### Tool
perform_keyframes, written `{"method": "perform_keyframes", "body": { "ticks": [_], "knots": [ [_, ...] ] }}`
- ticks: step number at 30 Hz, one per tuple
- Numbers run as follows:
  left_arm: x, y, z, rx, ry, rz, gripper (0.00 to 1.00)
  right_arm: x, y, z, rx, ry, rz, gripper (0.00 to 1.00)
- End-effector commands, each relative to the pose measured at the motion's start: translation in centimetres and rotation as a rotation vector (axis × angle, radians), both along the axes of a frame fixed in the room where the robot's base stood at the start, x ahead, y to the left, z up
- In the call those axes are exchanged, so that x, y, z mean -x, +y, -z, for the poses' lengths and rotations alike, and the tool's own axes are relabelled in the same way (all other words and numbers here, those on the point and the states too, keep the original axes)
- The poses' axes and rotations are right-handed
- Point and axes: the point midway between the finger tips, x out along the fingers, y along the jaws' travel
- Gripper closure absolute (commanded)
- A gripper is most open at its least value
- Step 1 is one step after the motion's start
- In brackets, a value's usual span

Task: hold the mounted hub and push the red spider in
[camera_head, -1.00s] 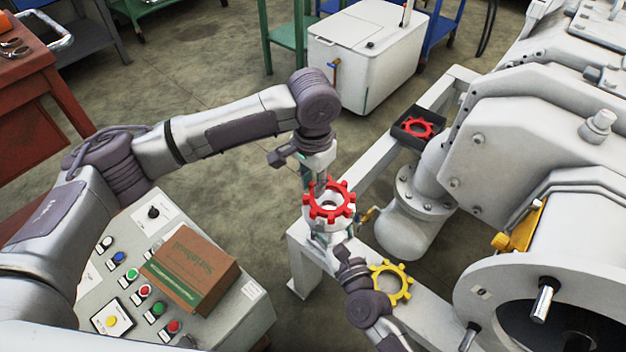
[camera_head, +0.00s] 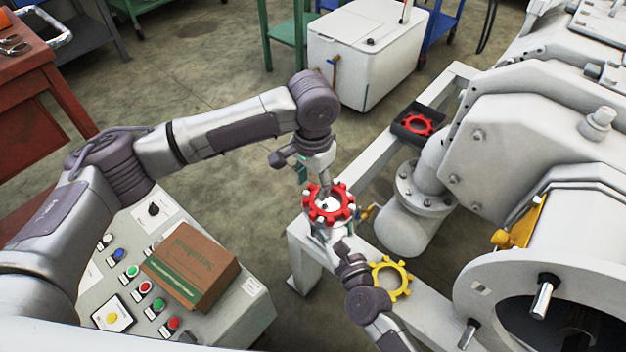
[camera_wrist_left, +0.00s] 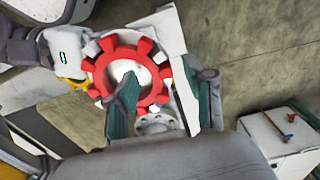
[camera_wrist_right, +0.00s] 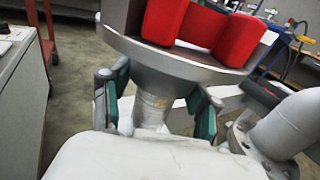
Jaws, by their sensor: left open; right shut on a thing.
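The red spider (camera_head: 345,213) lies flat on the mounted hub (camera_head: 318,232), with pale hub jaws showing between its red teeth. The left wrist view also shows the red spider (camera_wrist_left: 101,79) with white jaws between its lobes. My left gripper (camera_head: 325,188) points down at the spider's middle from above, open; one finger overlaps the spider's centre in the left wrist view. I cannot tell whether it touches. My right gripper (camera_wrist_right: 158,92) is shut on the hub's neck below its flange, under the red lobes (camera_wrist_right: 163,20). The hub's lower end is partly hidden by my right gripper.
A yellow spider (camera_head: 404,287) lies on the light frame beside my right wrist. Another red spider (camera_head: 418,125) sits in a black tray on the frame farther back. The big grey machine (camera_head: 520,130) stands right; a control panel with a cardboard box (camera_head: 190,265) stands left.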

Motion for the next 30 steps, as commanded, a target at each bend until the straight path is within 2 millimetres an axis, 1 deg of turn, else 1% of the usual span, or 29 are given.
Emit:
{"method": "perform_keyframes", "body": {
  "ticks": [2,5,8,15,18,21,25,30],
  "knots": [
    [0.0,0.0,-0.1,0.000,0.000,0.000,0.47,0.0,0.0,0.0,0.000,0.001,0.000,1.00],
    [0.0,0.0,-0.9,0.001,-0.001,0.000,0.47,0.0,0.0,0.0,0.000,0.001,0.000,1.00],
    [-0.1,0.0,-2.5,0.001,-0.002,0.000,0.47,0.0,0.0,0.0,0.000,0.001,0.000,1.00],
    [-0.1,-0.1,-7.7,0.002,-0.002,0.001,0.47,0.0,0.0,0.0,0.000,0.001,0.000,1.00],
    [-0.1,0.0,-9.6,0.001,-0.003,0.002,0.47,0.0,0.0,0.0,0.000,0.001,0.000,1.00],
    [-0.1,0.0,-10.9,0.001,-0.002,0.000,0.47,0.0,0.0,0.0,0.000,0.001,0.000,1.00],
    [-0.1,0.0,-11.8,0.000,0.000,0.000,0.47,0.0,0.0,0.0,0.000,0.001,0.000,1.00],
    [-0.1,0.0,-12.0,0.000,0.000,-0.001,0.47,0.0,0.0,0.0,0.000,0.001,0.000,1.00]
  ]
}}
